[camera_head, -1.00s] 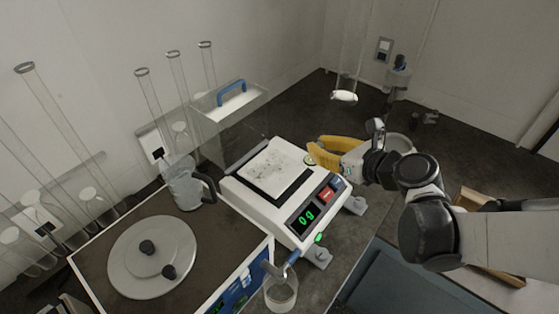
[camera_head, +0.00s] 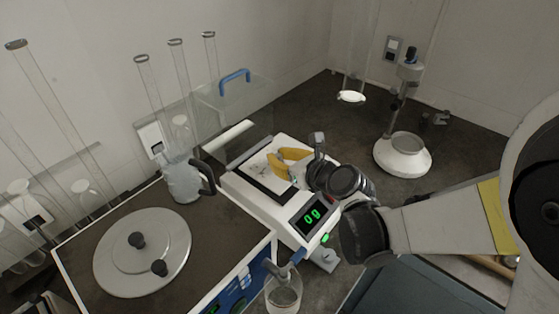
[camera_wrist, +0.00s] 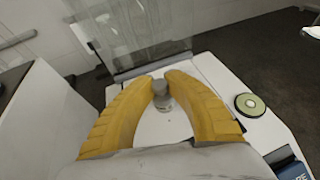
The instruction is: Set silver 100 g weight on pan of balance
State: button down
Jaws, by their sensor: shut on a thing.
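The balance (camera_head: 240,188) stands at the middle of the head view, and its green display reads 0 g. Its light square pan (camera_head: 257,165) is partly covered by my gripper. My gripper (camera_head: 287,163) has yellow fingers and is over the pan. In the wrist view its fingertips (camera_wrist: 161,90) are shut on the small silver weight (camera_wrist: 162,98), which is upright between them. The white pan (camera_wrist: 150,128) shows below the weight. I cannot tell whether the weight touches the pan. The weight is not discernible in the head view.
A clear cover with a blue handle (camera_head: 235,76) stands behind the balance. A jug (camera_head: 183,180) and a machine with a round lid (camera_head: 142,252) are to the left. A beaker (camera_head: 283,291) is in front. A white-based stand (camera_head: 402,157) is at right.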

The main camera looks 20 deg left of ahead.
jog(key=shift+f, duration=0.1)
jog(key=shift+f, duration=0.15)
jog(key=c, duration=1.4)
grip_release()
